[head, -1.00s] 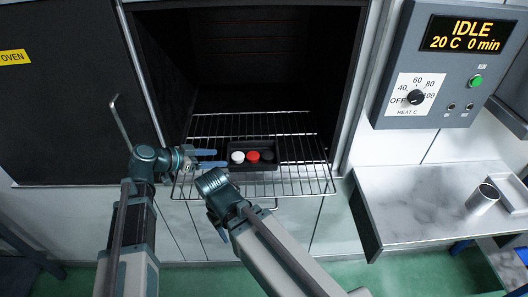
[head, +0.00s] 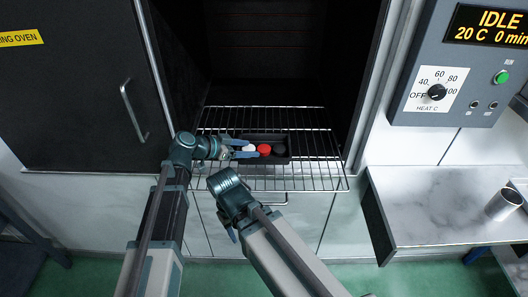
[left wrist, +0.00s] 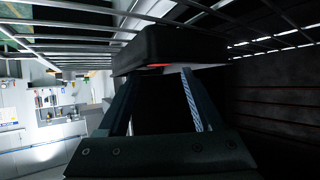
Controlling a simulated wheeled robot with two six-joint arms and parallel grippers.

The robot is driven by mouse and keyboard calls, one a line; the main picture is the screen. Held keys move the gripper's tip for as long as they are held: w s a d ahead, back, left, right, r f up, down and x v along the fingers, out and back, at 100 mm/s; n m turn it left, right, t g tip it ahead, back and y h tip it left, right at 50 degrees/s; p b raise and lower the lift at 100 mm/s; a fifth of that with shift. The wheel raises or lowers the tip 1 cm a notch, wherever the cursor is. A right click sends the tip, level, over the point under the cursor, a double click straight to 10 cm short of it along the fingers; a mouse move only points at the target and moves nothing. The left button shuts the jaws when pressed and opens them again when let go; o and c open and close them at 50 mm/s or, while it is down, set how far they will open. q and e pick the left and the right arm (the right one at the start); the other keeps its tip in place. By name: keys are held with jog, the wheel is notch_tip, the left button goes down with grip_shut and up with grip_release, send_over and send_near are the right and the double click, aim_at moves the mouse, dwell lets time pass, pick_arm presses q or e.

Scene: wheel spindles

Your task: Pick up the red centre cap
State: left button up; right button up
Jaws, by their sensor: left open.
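The red centre cap (head: 264,149) sits in a small dark tray (head: 262,137) on the oven's wire rack, between a white cap (head: 249,148) and a black cap (head: 280,150). My left gripper (head: 256,148) is open and level at the tray's left end, its fingers at the white cap and pointing toward the red one. In the left wrist view, a sliver of the red cap (left wrist: 157,66) shows at the tray's edge (left wrist: 170,45), between the open fingers (left wrist: 158,76). My right gripper (head: 230,235) hangs low in front of the rack; its jaws are not clear.
The wire rack (head: 315,165) sticks out of the open dark oven. The open oven door (head: 70,90) is at the left. A control panel (head: 465,65) reads IDLE. A marble-topped table (head: 430,205) with a metal cup (head: 503,204) stands at the right.

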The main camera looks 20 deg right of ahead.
aim_at(261, 151)
pick_arm(q)
jog(key=b+x, duration=0.1)
jog(key=x, duration=0.1)
jog(key=b+x, duration=0.1)
jog(key=x, duration=0.1)
jog(key=shift+s+d+f+b, duration=0.15)
jog(key=shift+d+f+b, duration=0.1)
jog(key=shift+f+b, duration=0.05)
jog(key=shift+s, duration=0.1)
jog(key=shift+d, duration=0.25)
grip_shut()
jog(key=shift+d+r+p, duration=0.1)
jog(key=shift+r+p, duration=0.7)
jog(key=shift+p, duration=0.15)
notch_tip(261, 151, up, 8)
jog(key=p, duration=0.8)
jog(key=shift+w+r, duration=0.15)
jog(key=shift+w, duration=0.15)
